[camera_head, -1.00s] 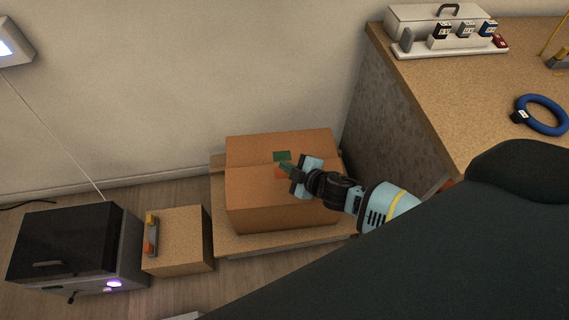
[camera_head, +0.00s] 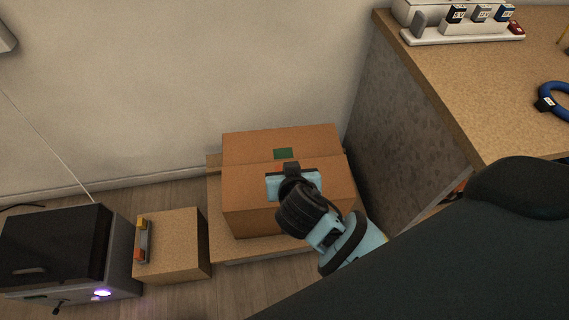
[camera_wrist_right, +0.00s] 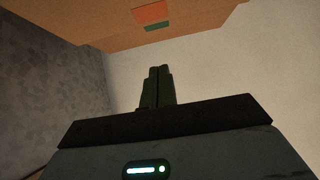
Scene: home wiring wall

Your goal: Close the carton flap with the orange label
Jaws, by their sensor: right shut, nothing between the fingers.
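The brown carton (camera_head: 245,215) sits low by the wall, with its top flaps lying across it. The back flap (camera_head: 250,146) bears a green label (camera_head: 283,154). In the right wrist view, the orange label (camera_wrist_right: 150,12) shows beside the green label (camera_wrist_right: 153,27). My right gripper (camera_head: 291,168) is over the front flap, shut and empty; its closed fingers (camera_wrist_right: 155,75) also show in the wrist view. I cannot tell whether it touches the flap. My left gripper is out of view.
The carton stands on a low wooden platform (camera_head: 240,252). A small wooden block (camera_head: 172,246) and a dark box (camera_head: 55,245) stand at its left. A workbench (camera_head: 480,95) with a blue ring (camera_head: 555,100) rises at the right, close to my arm.

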